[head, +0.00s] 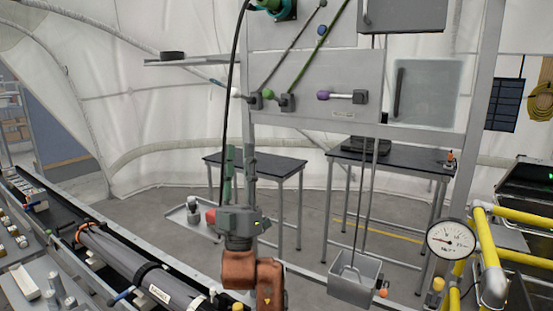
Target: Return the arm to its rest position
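My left gripper (239,152) points upward in the middle of the head view. Its two greenish fingers stand apart with a clear gap, and I see nothing held between them. The copper-coloured wrist of my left arm (252,275) comes up from the bottom edge below it. A black cable (231,90) hangs behind or beside the fingers. My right gripper is out of view.
The panel carries levers with a green knob (269,94) and a purple knob (323,96). A grey bucket (354,290) hangs at lower right. A gauge (451,239) and yellow pipes (520,223) stand at right. A conveyor with a dark cylinder (125,255) lies at left. Black-topped tables (255,164) stand behind.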

